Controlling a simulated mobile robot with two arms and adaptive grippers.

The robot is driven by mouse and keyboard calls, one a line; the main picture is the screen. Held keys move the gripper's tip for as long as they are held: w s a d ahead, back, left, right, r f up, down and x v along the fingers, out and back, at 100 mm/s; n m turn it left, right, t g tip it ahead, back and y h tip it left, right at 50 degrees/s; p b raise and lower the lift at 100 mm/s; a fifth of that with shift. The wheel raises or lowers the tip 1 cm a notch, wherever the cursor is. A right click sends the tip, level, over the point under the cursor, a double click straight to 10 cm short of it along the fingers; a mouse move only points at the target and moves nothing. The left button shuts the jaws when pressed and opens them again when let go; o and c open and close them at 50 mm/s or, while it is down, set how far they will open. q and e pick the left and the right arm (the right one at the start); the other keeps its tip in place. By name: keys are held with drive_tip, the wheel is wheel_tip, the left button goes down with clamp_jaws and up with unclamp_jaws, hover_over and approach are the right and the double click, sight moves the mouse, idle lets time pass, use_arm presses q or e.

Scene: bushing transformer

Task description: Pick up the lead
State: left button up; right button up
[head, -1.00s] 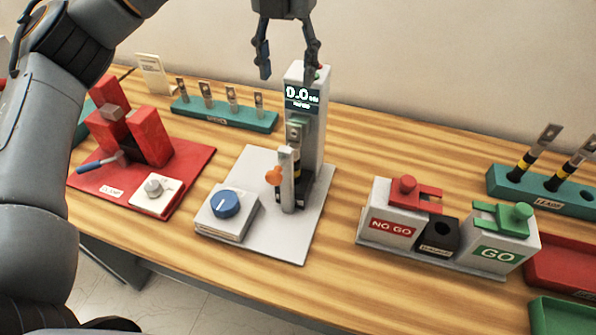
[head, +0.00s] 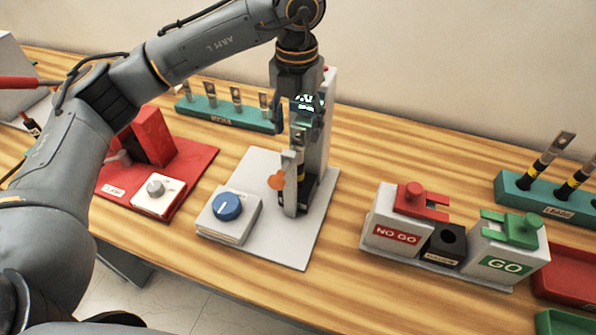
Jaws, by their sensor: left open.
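A lead (head: 300,172), dark with a yellow band, stands upright in the grey test stand at the middle of the table, partly hidden by the stand's front post. My left gripper (head: 297,132) is open, pointing down just above this lead, in front of the stand's column. I cannot tell whether its fingers are around the lead's top or touching it. Two more leads (head: 547,156) (head: 574,182) with metal tabs and yellow bands stand in the teal rack (head: 522,197) at the right. My right gripper is not in view.
The stand's base plate (head: 270,245) carries a blue knob (head: 227,206) and an orange knob. A red clamp fixture (head: 190,172) is at left, a teal rack of metal lugs (head: 222,113) behind it. NO GO/GO gauge (head: 395,237) and red and green trays are at right.

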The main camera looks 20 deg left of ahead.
sight(298, 136)
use_arm(q)
drive_tip(key=shift+w+f+p, duration=0.15)
drive_tip(key=shift+f+p, duration=0.25)
drive_tip(key=shift+f, duration=1.25)
clamp_jaws()
